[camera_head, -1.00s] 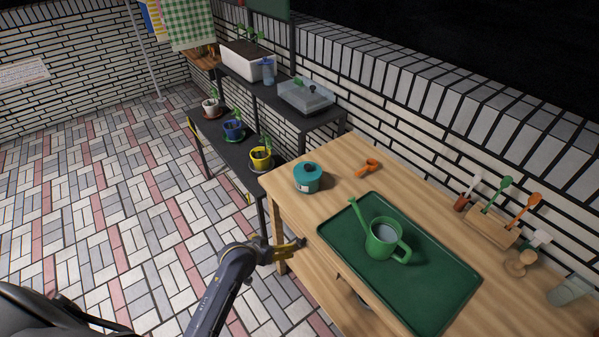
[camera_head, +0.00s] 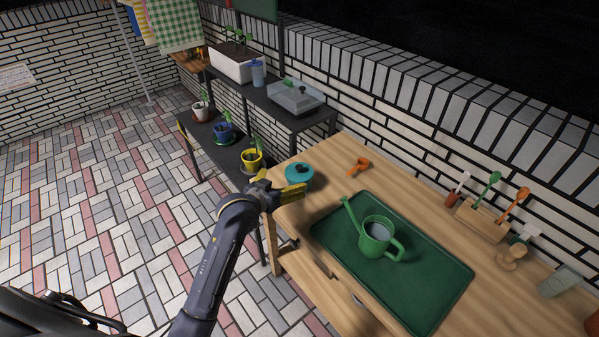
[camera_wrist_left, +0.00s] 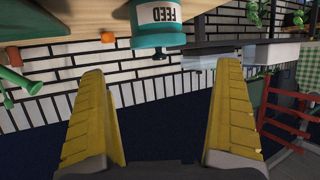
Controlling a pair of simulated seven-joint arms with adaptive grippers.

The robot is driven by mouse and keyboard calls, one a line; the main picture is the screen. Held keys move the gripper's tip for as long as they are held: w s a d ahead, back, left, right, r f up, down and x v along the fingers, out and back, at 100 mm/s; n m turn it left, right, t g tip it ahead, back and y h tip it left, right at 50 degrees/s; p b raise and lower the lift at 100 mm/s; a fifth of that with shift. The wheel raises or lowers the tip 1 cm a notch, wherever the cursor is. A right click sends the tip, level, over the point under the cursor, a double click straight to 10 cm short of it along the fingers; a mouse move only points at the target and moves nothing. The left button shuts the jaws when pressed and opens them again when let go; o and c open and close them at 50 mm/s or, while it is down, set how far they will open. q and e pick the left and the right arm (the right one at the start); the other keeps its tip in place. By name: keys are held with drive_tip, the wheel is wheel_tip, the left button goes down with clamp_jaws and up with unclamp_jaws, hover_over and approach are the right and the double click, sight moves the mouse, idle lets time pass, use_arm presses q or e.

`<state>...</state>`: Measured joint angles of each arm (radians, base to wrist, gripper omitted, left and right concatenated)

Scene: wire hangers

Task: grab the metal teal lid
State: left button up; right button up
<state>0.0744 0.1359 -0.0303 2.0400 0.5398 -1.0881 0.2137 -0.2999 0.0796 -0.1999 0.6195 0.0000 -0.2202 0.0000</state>
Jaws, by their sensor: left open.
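The teal lid (camera_head: 293,175) with a dark knob tops a teal tin at the near left corner of the wooden table. In the left wrist view, which is upside down, the lid (camera_wrist_left: 158,41) shows below the tin's white FEED label, knob pointing down. My left gripper (camera_head: 303,191) has yellow fingers and is in front of the tin, hiding its lower part in the head view. In the left wrist view the gripper (camera_wrist_left: 160,68) is open and empty, its fingers wide apart with the lid beyond and between them. My right gripper is out of view.
A green tray (camera_head: 422,292) holds a green watering can (camera_head: 374,238) right of the tin. An orange tool (camera_head: 358,167) lies behind. Hand tools stand in a wooden block (camera_head: 482,221). A dark shelf unit (camera_head: 228,155) with potted plants stands left of the table.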

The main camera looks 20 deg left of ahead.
sight(298, 171)
use_arm(q)
drive_tip(key=x, duration=0.6)
drive_tip(key=shift+w+f, duration=0.15)
drive_tip(key=shift+d+x, duration=0.1)
drive_tip(key=shift+x, duration=1.2)
drive_tip(key=shift+d+x, duration=0.15)
drive_tip(key=shift+x, duration=1.15)
drive_tip(key=c, duration=0.7)
